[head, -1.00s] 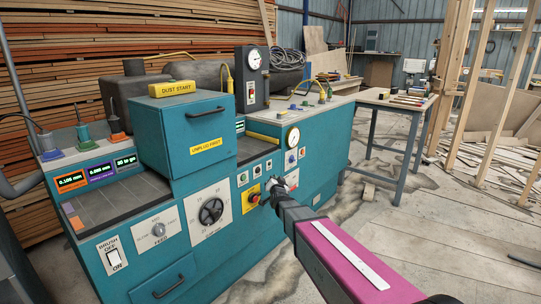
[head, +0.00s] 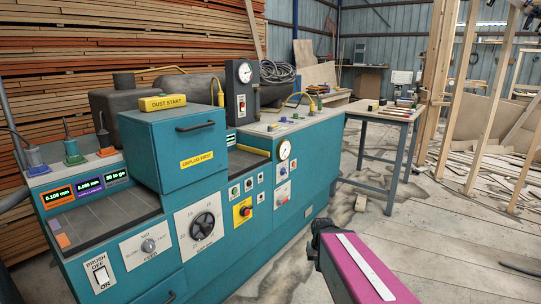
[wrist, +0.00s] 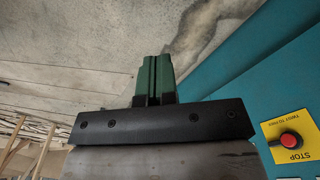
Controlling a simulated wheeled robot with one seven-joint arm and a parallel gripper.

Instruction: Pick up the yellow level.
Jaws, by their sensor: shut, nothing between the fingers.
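A thin yellow bar (head: 253,151), which looks like the yellow level, lies on the teal machine in the recess right of the tall box; it is small and partly hidden in the head view. My gripper (wrist: 154,78) shows in the wrist view with its green fingers together and nothing between them. It is over the concrete floor beside the machine's teal side, apart from the level. In the head view my pink arm is at the lower right, and the fingers are not clearly seen. The level is not in the wrist view.
The teal machine (head: 210,235) fills the left and middle, with a red stop button (wrist: 290,140) on its front. A workbench (head: 385,112) with small items stands behind right. Timber studs and scrap boards lie at the far right. Floor in front is open.

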